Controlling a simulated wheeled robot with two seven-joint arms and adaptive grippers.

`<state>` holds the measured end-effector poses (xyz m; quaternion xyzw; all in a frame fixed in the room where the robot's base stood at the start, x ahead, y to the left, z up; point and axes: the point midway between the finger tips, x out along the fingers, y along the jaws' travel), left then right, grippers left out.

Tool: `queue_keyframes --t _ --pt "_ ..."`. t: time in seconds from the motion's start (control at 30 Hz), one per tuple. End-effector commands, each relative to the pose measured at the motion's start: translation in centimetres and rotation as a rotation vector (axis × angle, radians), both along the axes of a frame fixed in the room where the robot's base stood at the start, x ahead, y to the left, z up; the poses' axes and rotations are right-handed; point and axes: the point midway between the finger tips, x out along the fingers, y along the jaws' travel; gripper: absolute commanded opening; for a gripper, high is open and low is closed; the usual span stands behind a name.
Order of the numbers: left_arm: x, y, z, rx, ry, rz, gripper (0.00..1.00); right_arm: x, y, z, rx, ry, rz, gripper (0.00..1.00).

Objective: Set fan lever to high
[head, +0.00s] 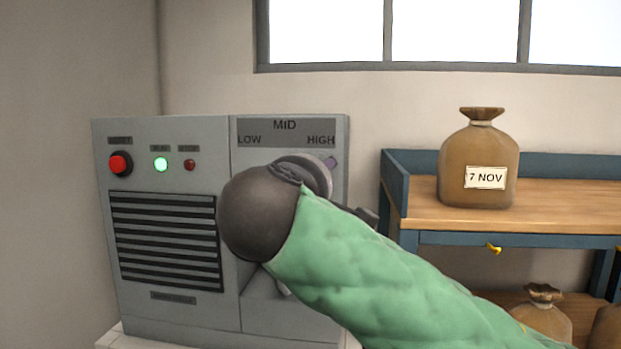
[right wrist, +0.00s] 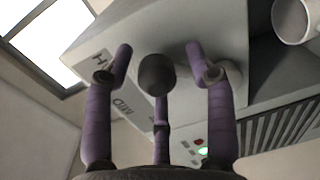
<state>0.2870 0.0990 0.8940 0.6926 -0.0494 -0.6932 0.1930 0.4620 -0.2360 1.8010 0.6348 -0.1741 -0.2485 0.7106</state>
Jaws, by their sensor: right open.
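The fan lever's dark round knob (right wrist: 157,74) shows in the right wrist view, between the spread purple fingers of my right gripper (right wrist: 158,60). The fingers stand open around the knob; I cannot tell whether any touches it. In the head view my green-sleeved right arm and dark wrist hide the lever, and only a bit of purple finger (head: 331,163) shows below the HIGH mark. The grey machine (head: 170,128) carries a label plate (head: 285,131) reading LOW, MID, HIGH. The lever's exact setting is hidden. My left gripper is not in view.
The machine's left part has a red button (head: 120,164), a lit green lamp (head: 161,165) and a dark slatted vent (head: 165,240). To the right stands a blue-edged wooden bench (head: 570,216) with a sack (head: 480,150) labelled 7 NOV. Another sack (head: 542,318) sits below.

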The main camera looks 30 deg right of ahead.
Motion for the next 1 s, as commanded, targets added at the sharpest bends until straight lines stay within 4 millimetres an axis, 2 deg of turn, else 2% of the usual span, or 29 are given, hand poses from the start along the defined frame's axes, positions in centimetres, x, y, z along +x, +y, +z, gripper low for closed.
queue_keyframes --t 0.17,0.27,0.7,1.0 --pt "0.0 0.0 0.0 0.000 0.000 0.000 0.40 -0.7 0.6 0.2 0.001 -0.003 0.003 0.56" --pt "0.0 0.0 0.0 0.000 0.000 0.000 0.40 -1.8 1.4 0.3 0.001 -0.003 0.005 0.56" --pt "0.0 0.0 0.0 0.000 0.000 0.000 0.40 -8.1 6.0 0.7 -0.001 -0.001 0.004 0.56" --pt "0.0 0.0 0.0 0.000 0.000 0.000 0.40 -9.7 7.0 0.7 -0.001 0.001 0.001 0.56"
